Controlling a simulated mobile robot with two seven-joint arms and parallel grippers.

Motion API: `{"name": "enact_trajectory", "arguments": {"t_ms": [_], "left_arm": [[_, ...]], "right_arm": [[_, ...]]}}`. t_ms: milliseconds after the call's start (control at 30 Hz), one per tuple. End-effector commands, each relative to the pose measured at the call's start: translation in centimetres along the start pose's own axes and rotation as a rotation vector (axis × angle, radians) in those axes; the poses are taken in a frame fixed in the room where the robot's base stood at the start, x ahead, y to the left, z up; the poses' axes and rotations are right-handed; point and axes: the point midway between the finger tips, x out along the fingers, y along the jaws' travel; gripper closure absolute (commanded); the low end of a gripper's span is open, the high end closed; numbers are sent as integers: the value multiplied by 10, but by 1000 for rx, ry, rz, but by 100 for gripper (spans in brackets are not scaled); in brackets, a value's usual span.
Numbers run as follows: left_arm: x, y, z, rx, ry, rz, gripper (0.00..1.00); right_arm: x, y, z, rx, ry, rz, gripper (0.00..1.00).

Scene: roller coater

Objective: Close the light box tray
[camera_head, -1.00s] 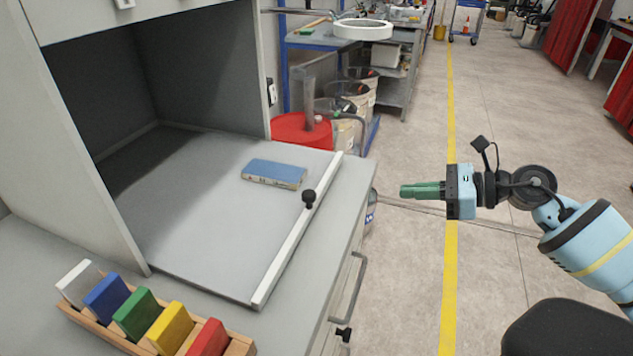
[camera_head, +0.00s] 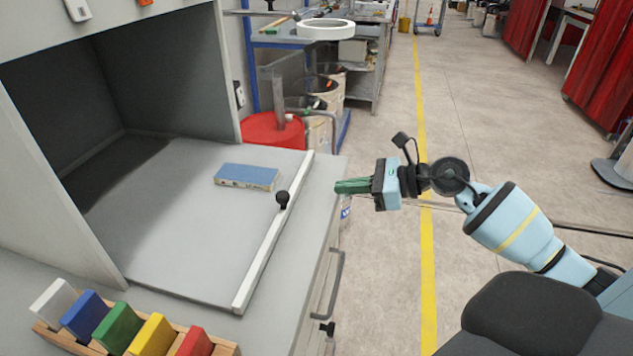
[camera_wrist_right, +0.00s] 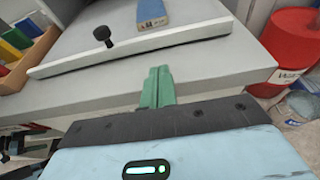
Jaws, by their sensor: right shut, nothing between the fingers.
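The light box tray (camera_head: 185,245) is a grey board pulled out from the dark light box (camera_head: 165,75). A pale front lip (camera_head: 262,258) runs along its outer edge, with a black knob (camera_head: 282,199) on it. A blue block (camera_head: 246,176) lies on the tray. My right gripper (camera_head: 338,187) has green fingers, is shut and empty, and is to the right of the knob, apart from it. In the right wrist view the fingers (camera_wrist_right: 158,72) point toward the lip, and the knob (camera_wrist_right: 103,36) shows left of them.
A wooden rack (camera_head: 228,347) of coloured blocks stands at the front left of the counter. A red drum (camera_head: 272,130) and a bench with a white ring lamp (camera_head: 326,29) are behind. Drawer handles (camera_head: 333,283) stick out from the cabinet front.

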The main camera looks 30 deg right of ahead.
Motion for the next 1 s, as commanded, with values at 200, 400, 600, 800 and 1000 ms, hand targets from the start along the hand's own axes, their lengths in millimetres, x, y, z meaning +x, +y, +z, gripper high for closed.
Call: {"name": "enact_trajectory", "arguments": {"t_ms": [200,400,600,800,1000], "left_arm": [[-5,0,-8,2,11,-2,21],[-9,0,-9,2,11,-2,21],[-10,1,-9,1,11,-2,21],[-10,1,-9,0,11,-2,21],[-10,1,-9,0,11,-2,21]], "right_arm": [[37,0,6,-1,-6,0,100],[60,0,12,0,-4,-1,100],[68,0,13,0,0,-1,100],[68,0,12,0,1,-1,100],[70,0,13,0,0,0,100]]}}
